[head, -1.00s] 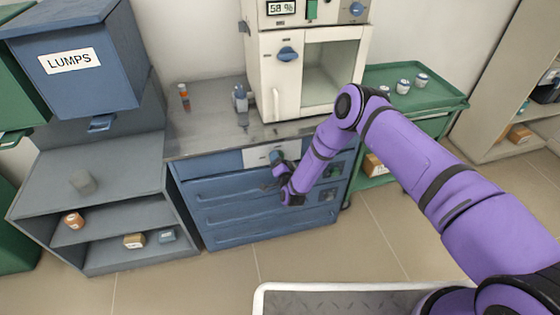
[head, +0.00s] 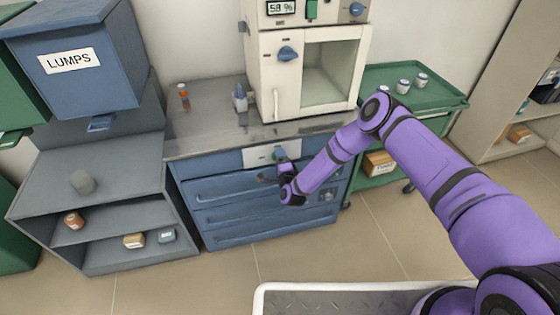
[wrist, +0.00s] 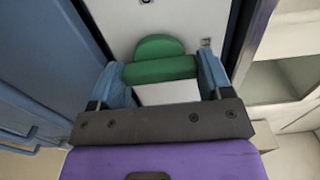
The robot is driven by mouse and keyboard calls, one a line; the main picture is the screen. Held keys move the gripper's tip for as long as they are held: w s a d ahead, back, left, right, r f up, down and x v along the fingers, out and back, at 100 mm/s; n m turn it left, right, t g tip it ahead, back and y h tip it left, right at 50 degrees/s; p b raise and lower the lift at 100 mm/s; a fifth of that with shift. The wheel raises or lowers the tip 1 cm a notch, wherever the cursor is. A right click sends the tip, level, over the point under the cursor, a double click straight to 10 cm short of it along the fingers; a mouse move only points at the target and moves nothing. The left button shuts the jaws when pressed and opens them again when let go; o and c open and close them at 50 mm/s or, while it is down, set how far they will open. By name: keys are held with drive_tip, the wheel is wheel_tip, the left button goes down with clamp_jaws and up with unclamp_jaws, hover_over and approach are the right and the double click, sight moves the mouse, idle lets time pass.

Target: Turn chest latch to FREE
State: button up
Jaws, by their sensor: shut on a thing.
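The chest is the blue drawer cabinet (head: 230,191) under the furnace. A white plate (head: 256,157) at its upper front carries the latch, a small green knob (head: 280,154). In the wrist view the green latch (wrist: 160,68) has a rounded top and a bar, in front of the white plate (wrist: 118,22). My gripper (wrist: 162,72) has one blue finger on each side of the bar and is shut on it. In the head view my gripper (head: 279,168) is at the chest front, just below the plate. Any lettering on the plate is too small to read.
A white furnace (head: 268,95) stands on the chest top beside small bottles (head: 240,100). A green cart (head: 435,95) is at right and a grey shelf (head: 95,165) at left. The floor (head: 190,278) in front of the chest is clear.

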drive_tip(key=shift+s+f, duration=0.1)
idle(0.3)
drive_tip(key=o, duration=0.9)
drive_tip(key=v, duration=1)
drive_tip(key=shift+s+d, duration=0.1)
drive_tip(key=shift+s, duration=0.25)
